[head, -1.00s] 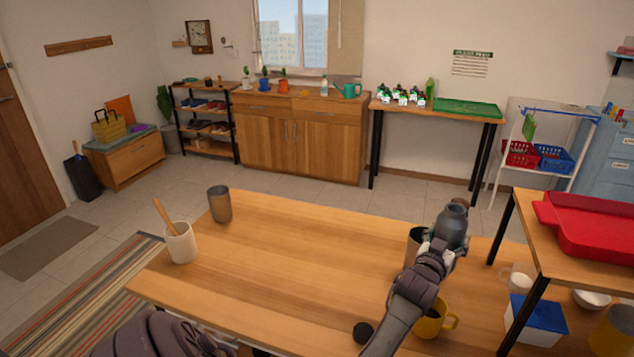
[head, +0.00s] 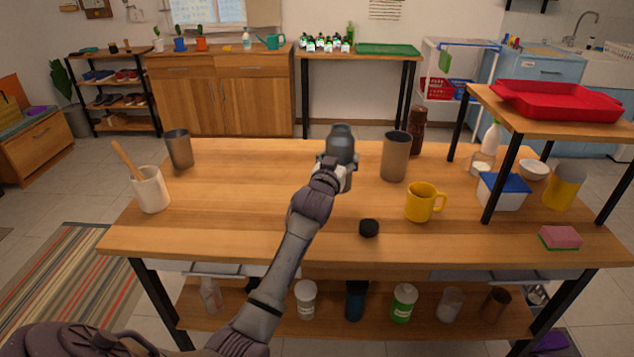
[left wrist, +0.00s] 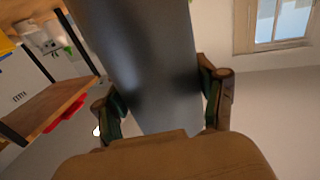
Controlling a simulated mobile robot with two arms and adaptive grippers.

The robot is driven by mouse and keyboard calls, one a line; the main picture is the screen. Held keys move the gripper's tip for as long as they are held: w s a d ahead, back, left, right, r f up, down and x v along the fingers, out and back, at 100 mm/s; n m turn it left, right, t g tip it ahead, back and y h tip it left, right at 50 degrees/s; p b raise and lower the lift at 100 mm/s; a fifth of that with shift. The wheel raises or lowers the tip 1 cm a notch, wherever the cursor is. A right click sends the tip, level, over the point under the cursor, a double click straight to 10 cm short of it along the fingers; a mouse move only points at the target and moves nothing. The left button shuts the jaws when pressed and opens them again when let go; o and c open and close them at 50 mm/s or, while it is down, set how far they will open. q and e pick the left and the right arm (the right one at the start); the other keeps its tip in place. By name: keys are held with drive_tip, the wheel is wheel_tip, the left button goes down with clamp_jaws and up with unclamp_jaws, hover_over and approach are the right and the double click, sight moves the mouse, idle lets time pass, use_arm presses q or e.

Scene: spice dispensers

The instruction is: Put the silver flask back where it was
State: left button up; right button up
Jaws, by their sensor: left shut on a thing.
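The silver flask (head: 341,144) is dark grey and stands upright in my left gripper (head: 334,176), over the middle back of the wooden table. The gripper is shut on it. In the left wrist view the flask (left wrist: 150,65) fills the middle, with a finger of my left gripper (left wrist: 163,110) on each side. I cannot tell how high its base is above the table (head: 250,205). My right gripper is not in view.
A metal tumbler (head: 395,157) and a yellow mug (head: 420,202) stand right of the flask. A dark lid (head: 369,228) lies in front. Another tumbler (head: 179,150) and a utensil crock (head: 150,190) stand left. A raised shelf (head: 480,95) holds a red tray (head: 555,100). The table's left middle is clear.

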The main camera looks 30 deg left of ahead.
use_arm(q)
drive_tip(key=a+f, duration=0.1)
drive_tip(key=f, duration=0.1)
drive_tip(key=s+a+f, duration=0.1)
drive_tip(key=a+f, duration=0.1)
drive_tip(key=s+a+f, duration=0.1)
drive_tip(key=a+f, duration=0.1)
drive_tip(key=f, duration=0.1)
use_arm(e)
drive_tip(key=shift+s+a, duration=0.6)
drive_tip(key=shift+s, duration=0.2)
use_arm(q)
drive_tip(key=shift+d, duration=0.1)
drive_tip(key=o, duration=1.2)
drive_tip(key=shift+f, duration=0.2)
drive_tip(key=o, duration=0.5)
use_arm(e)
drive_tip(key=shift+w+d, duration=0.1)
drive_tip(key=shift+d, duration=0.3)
